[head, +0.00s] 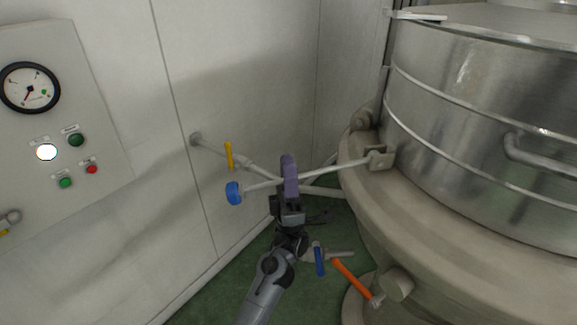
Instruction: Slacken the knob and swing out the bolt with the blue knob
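The blue knob (234,193) is at the left end of a thin pale bolt (335,167). The bolt reaches out leftward from a bracket (380,159) on the rim of the steel vessel (450,110), so the knob stands well away from the vessel wall. My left gripper (288,168), with purple fingers, comes up from below and crosses the bolt about midway, hiding a short piece of it. The fingers overlap in this view, so I cannot tell whether they are closed on the bolt. My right gripper is not in view.
A pipe with a yellow handle (228,155) runs from the wall behind the bolt. A blue handle (319,261) and an orange handle (350,278) are low by the vessel. A control panel (100,130) with a gauge is at left. Green floor shows below.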

